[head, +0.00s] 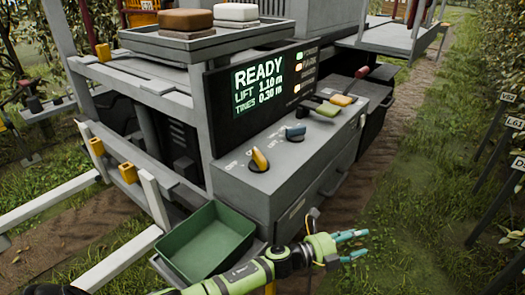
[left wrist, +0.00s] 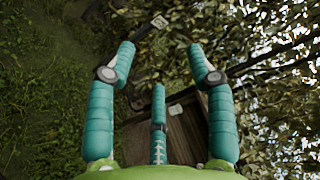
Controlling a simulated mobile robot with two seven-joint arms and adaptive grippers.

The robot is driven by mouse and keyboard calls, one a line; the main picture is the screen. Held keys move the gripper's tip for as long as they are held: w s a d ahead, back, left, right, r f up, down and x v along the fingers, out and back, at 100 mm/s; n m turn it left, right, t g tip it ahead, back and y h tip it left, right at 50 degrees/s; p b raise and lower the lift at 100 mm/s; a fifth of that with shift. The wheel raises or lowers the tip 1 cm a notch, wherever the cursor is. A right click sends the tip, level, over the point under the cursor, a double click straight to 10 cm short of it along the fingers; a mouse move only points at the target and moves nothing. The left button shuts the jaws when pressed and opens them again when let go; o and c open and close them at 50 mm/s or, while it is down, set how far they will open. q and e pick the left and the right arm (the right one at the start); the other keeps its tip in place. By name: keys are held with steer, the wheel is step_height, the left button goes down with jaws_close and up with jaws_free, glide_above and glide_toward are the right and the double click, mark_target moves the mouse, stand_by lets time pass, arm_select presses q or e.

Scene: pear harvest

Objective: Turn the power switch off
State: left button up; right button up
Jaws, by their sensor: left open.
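The control panel (head: 283,160) is a grey sloped console. A yellow rotary switch (head: 259,160) sits at its near left end with OFF lettering beside it, and a blue rotary switch (head: 295,132) sits farther along. I cannot read which one is marked power. My left gripper (head: 363,244) is in front of the console, low and to the right of both switches, touching neither. Its teal fingers are spread and empty, and in the left wrist view the gripper (left wrist: 160,65) also shows open. No switch shows in that view. My right gripper is not in view.
A display (head: 258,85) behind the panel reads READY. A green tray (head: 206,240) is at the console's near left. Grass and a dirt track lie right, with row markers (head: 515,123).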

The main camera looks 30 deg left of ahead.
arm_select(q)
steer(key=d+r+m+g+h, duration=0.4)
steer(key=r+m, duration=0.4)
steer(key=m, duration=0.1)
step_height(320, 180, up, 16)
steer(key=m+g+y+p, duration=0.2)
steer(key=m+g+y, duration=0.5)
steer(key=m+y, duration=1.45)
glide_above(263, 156)
steer(key=s+d, duration=0.2)
steer(key=m+h, duration=0.3)
steer(key=shift+n, duration=0.25)
steer(key=p+x, duration=0.2)
steer(key=x, duration=0.2)
steer(key=shift+w+f, duration=0.25)
steer(key=shift+f, duration=0.1)
steer(key=shift+w+a+f, duration=0.15)
steer(key=shift+a+f, duration=0.05)
steer(key=shift+f, duration=0.45)
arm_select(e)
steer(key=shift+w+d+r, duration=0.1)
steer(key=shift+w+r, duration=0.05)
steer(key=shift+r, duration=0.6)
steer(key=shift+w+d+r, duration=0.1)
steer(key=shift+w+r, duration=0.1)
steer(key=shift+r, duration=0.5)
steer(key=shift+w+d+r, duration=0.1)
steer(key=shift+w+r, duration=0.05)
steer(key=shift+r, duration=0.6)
